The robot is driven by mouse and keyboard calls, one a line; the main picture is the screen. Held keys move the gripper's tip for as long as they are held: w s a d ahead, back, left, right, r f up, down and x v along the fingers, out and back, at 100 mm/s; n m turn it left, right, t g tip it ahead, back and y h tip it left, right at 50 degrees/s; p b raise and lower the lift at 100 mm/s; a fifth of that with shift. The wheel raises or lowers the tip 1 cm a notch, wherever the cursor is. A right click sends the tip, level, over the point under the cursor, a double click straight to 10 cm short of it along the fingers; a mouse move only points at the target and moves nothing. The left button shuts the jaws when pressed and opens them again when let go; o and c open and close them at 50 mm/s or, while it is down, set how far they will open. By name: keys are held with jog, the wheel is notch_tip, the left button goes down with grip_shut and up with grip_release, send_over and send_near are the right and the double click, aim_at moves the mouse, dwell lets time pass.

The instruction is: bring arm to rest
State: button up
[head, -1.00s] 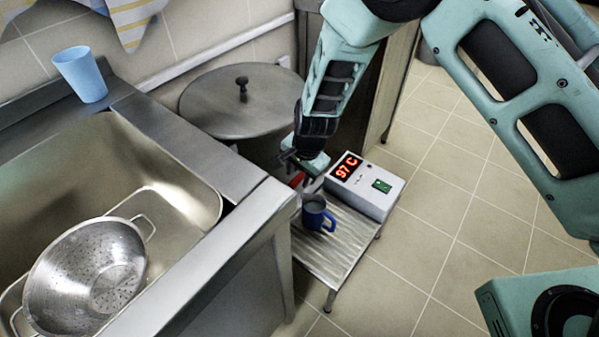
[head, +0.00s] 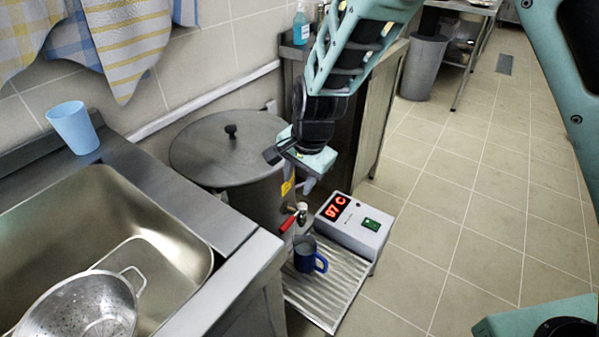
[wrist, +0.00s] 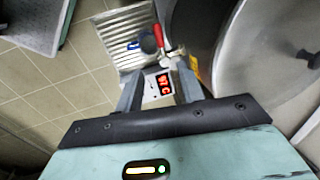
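My gripper (head: 290,172) hangs in the air above the tap and drip tray, beside the stockpot. In the wrist view its two fingers (wrist: 158,80) stand apart with nothing held between them. The steel stockpot (head: 234,150) has its lid on. Its tap (head: 302,208) has a red handle (head: 288,221), which also shows in the wrist view (wrist: 158,36). A blue mug (head: 304,258) stands upright on the ribbed drip tray (head: 325,294) near the tap. The mug is partly hidden in the wrist view (wrist: 133,45). A white box (head: 354,227) reads 97 C in red.
A sink (head: 150,215) with a colander (head: 85,308) is at the left. A light blue cup (head: 73,128) stands on its back ledge. A dark cabinet (head: 350,130) with a soap bottle (head: 301,24) stands behind my arm. The tiled floor (head: 460,210) at the right is open.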

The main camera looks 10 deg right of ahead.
jog(key=shift+d+r, duration=0.1)
jog(key=shift+r, duration=0.3)
jog(key=s+d+r+n+p, duration=0.4)
jog(key=s+r+n, duration=0.4)
jog(key=s, duration=0.5)
jog(key=s+d+r+n+g+h+p, duration=0.1)
jog(key=s+d+r+n+p, duration=0.4)
jog(key=s+r+n, duration=0.3)
jog(key=s+r, duration=0.4)
jog(key=s, duration=0.1)
jog(key=shift+w+r, duration=0.1)
